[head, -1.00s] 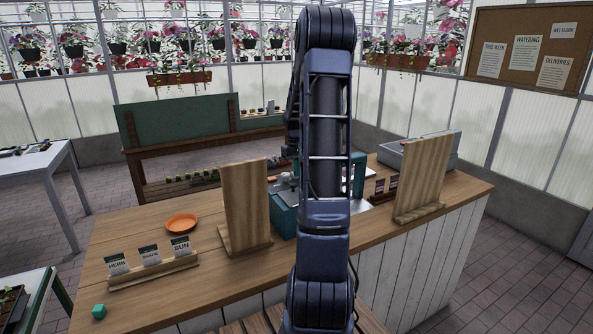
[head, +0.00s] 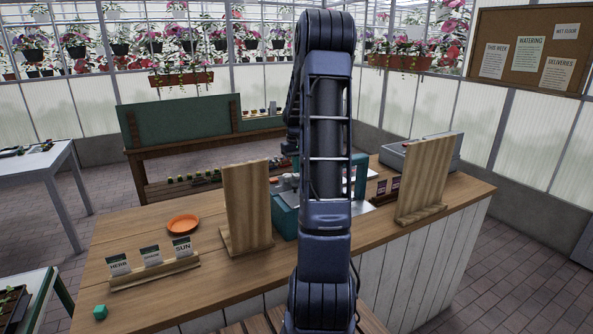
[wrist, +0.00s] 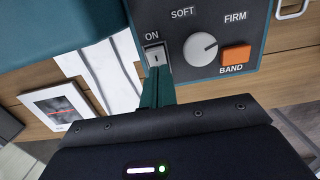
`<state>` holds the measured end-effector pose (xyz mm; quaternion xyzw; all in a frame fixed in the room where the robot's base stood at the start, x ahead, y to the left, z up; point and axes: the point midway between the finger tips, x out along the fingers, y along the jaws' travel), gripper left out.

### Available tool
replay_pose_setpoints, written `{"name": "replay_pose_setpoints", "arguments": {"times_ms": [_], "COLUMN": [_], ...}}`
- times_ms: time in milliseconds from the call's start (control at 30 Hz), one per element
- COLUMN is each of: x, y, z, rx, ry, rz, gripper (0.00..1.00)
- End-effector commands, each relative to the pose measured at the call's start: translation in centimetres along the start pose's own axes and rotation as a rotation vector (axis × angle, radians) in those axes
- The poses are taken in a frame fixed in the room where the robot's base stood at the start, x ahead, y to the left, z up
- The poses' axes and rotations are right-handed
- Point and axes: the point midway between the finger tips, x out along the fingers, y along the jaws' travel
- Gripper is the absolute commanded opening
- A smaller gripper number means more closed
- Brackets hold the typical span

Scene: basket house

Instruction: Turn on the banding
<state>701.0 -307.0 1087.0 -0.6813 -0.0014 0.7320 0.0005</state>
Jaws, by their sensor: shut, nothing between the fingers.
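In the wrist view a grey control panel (wrist: 257,48) on a teal machine has a light rocker switch (wrist: 155,56) under the word ON, a round knob (wrist: 201,49) between SOFT and FIRM, and an orange BAND button (wrist: 235,55). My gripper (wrist: 157,80) is shut and empty. Its teal fingertips are at the lower edge of the ON switch; whether they touch it I cannot tell. In the head view the teal machine (head: 284,216) stands on the wooden counter, largely hidden behind my arm, and my gripper is hidden too.
A wooden board (head: 247,207) stands left of the machine and another (head: 424,180) stands to the right. A framed card (wrist: 60,108) lies left of my fingers.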

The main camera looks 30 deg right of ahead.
Motion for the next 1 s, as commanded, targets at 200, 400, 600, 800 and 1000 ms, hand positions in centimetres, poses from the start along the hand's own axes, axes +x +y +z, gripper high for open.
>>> {"name": "replay_pose_setpoints", "arguments": {"times_ms": [200, 400, 600, 800, 1000], "x": [-4.2, -8.1, -11.2, -12.6, -12.8], "y": [0.0, 0.0, 0.0, 0.0, 0.0], "z": [-0.1, 0.0, 0.0, 0.0, 0.0], "rx": [-0.001, -0.001, 0.0, 0.0, 0.0], "ry": [0.005, 0.004, 0.003, 0.001, 0.001], "rz": [0.002, 0.002, 0.001, 0.0, 0.0], "gripper": [0.0, 0.0, 0.0, 0.0, 0.0]}}
